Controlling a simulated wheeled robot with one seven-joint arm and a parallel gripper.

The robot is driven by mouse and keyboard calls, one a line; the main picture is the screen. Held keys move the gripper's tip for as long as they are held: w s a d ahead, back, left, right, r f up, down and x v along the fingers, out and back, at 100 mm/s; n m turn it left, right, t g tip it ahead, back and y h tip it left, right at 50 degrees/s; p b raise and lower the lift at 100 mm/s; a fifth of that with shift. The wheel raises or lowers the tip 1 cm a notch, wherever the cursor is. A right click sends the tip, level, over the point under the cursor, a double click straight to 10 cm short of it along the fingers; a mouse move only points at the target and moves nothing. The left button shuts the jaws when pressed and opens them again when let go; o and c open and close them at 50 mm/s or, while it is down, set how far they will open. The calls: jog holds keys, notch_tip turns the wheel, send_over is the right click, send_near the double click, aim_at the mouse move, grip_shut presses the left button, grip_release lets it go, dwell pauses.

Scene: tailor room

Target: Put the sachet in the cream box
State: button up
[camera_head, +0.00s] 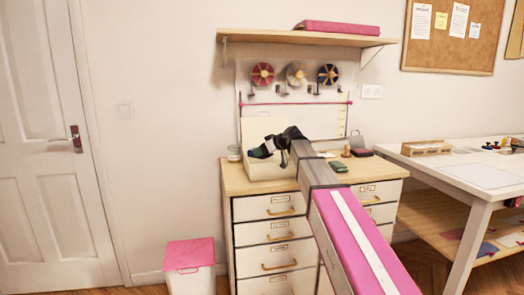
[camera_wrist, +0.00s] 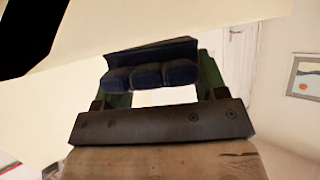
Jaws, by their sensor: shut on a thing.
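My gripper (camera_head: 268,147) is shut on a dark navy, padded sachet (camera_wrist: 152,76), which sits between its green fingers in the wrist view. In the head view the sachet (camera_head: 260,153) shows as a small dark shape. The cream box (camera_head: 262,172) stands on the left part of the dresser top, with its lid (camera_head: 262,128) raised behind. The gripper and sachet are over the box opening, in front of the lid. The box's inside is hidden from the head view. A large cream surface fills the upper left of the wrist view.
A glass jar (camera_head: 234,153) stands left of the box. A green item (camera_head: 338,167) and other small things lie on the dresser (camera_head: 310,184) to the right. A shelf (camera_head: 305,38) hangs above. A pink-lidded bin (camera_head: 190,255) stands on the floor at left.

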jog(key=shift+f, duration=0.25)
jog(key=o, duration=0.9)
jog(key=shift+o, duration=0.2)
jog(key=shift+r, duration=0.2)
jog(key=v, duration=1.2)
jog(key=shift+r, duration=0.35)
